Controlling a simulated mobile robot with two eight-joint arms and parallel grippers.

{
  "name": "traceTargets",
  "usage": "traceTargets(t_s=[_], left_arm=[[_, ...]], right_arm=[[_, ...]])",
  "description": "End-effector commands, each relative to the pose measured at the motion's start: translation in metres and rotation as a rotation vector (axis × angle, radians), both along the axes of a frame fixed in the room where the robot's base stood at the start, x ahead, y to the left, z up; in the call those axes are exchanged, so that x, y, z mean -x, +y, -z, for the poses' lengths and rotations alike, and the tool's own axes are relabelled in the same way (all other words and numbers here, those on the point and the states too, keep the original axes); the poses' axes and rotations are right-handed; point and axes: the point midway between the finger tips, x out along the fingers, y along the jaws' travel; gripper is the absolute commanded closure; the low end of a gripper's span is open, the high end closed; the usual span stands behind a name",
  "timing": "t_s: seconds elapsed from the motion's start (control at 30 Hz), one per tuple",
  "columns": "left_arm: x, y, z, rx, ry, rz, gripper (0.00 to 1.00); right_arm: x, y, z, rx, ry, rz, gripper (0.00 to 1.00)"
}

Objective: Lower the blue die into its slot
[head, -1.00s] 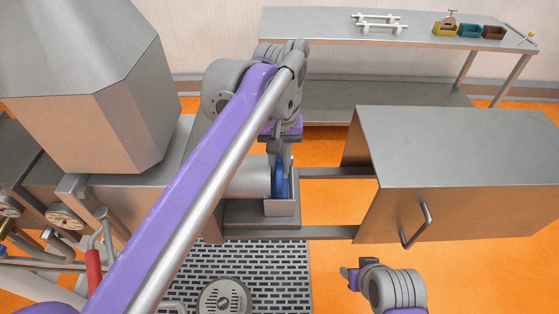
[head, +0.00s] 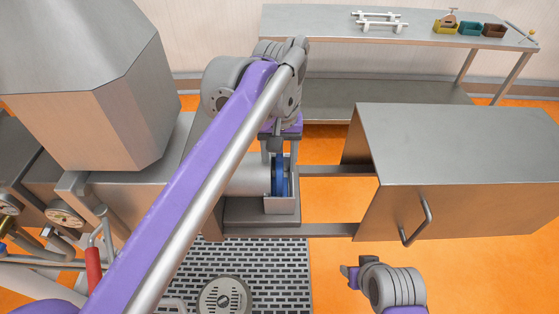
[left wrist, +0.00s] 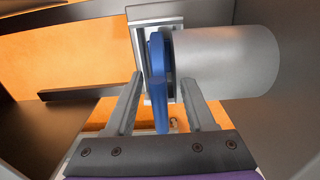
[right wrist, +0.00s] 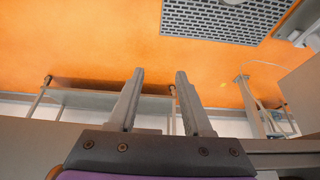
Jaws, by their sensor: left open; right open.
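The blue die (head: 279,180) stands upright in the grey slot holder (head: 280,207), against the end of a grey cylinder (head: 248,180). In the left wrist view the die (left wrist: 158,85) shows edge-on beside the cylinder, with the holder's frame (left wrist: 141,38) around its far part. My left gripper (head: 280,145) is above the die, open, with one finger on each side of it and gaps between. How deep the die sits is hard to tell. My right gripper (right wrist: 156,75) is open and empty; in the head view it is low at the right (head: 350,277).
A large metal housing with a handle (head: 450,170) stands right of the slot, on two rails (head: 335,171). A metal hopper (head: 85,90) is at the left. A back table (head: 330,27) holds a white rack and small coloured bins. Orange floor is clear around my right gripper.

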Motion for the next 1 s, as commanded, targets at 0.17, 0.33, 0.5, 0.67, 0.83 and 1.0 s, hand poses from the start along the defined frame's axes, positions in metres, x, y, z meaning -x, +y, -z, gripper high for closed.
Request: traceTargets(t_s=[0.17,0.33,0.5,0.67,0.83,1.0], left_arm=[[0.0,0.0,-0.03,0.0,0.0,0.001,0.45],[0.0,0.0,-0.066,0.0,0.0,0.001,0.45],[0.0,0.0,-0.093,0.0,0.0,0.0,0.45],[0.0,0.0,-0.103,0.0,0.0,0.0,0.45],[0.0,0.0,-0.104,0.0,0.0,0.0,0.45],[0.0,0.0,-0.104,0.0,0.0,0.0,0.45]], right_arm=[[-0.001,0.0,-0.005,0.0,-0.002,0.0,0.5],[-0.003,0.0,-0.012,0.0,-0.006,0.0,0.5],[-0.004,0.0,-0.017,0.0,-0.008,0.0,0.5],[-0.005,0.0,-0.019,0.0,-0.009,0.0,0.5],[-0.005,0.0,-0.019,0.0,-0.009,0.0,0.5],[-0.005,0.0,-0.019,0.0,-0.009,0.0,0.5]])
